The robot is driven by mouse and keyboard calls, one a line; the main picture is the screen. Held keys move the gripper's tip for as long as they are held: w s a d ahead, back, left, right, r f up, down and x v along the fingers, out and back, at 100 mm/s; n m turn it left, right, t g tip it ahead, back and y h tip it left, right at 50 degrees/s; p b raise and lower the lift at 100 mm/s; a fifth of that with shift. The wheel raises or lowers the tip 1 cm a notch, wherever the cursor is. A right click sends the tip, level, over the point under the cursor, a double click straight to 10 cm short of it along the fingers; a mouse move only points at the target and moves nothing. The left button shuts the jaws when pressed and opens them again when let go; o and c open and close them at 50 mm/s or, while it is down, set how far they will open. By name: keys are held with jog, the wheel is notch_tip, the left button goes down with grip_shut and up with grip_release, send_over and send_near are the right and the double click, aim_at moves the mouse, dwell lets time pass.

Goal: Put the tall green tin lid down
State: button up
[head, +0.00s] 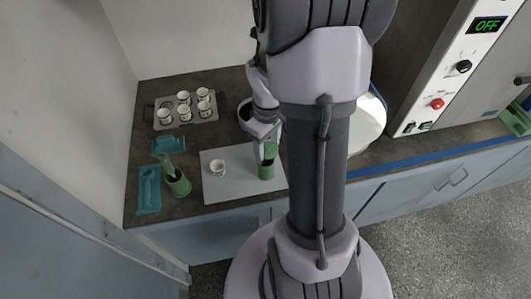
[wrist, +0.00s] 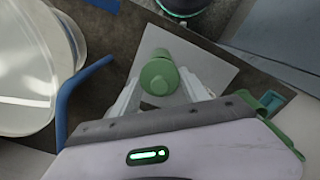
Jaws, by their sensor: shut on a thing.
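My gripper (head: 267,143) points down over the grey mat (head: 207,190), at the green tin (head: 266,171). In the wrist view its two fingers (wrist: 160,97) close from both sides on a round green lid with a knob (wrist: 159,84). The lid (head: 269,150) shows in the head view as a lighter green piece right above the tin. I cannot tell whether the lid touches the tin's rim, as the fingers partly cover that spot.
A white cup (head: 217,168) stands on the mat left of the tin. Another green tin (head: 179,186) stands by a teal tray (head: 149,190). A grey tray (head: 196,119) holds several cups at the back. A machine (head: 437,85) reading OFF stands right. My arm hides the middle.

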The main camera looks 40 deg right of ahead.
aim_at(265, 150)
jog(key=shift+w+a+f+b, duration=0.15)
jog(key=shift+f+b, duration=0.55)
jog(key=shift+f, duration=0.5)
jog(key=shift+w+f+b, duration=0.15)
jog(key=shift+f+b, duration=0.5)
jog(key=shift+f, duration=0.5)
jog(key=o, duration=1.3)
jog(key=shift+o, duration=0.2)
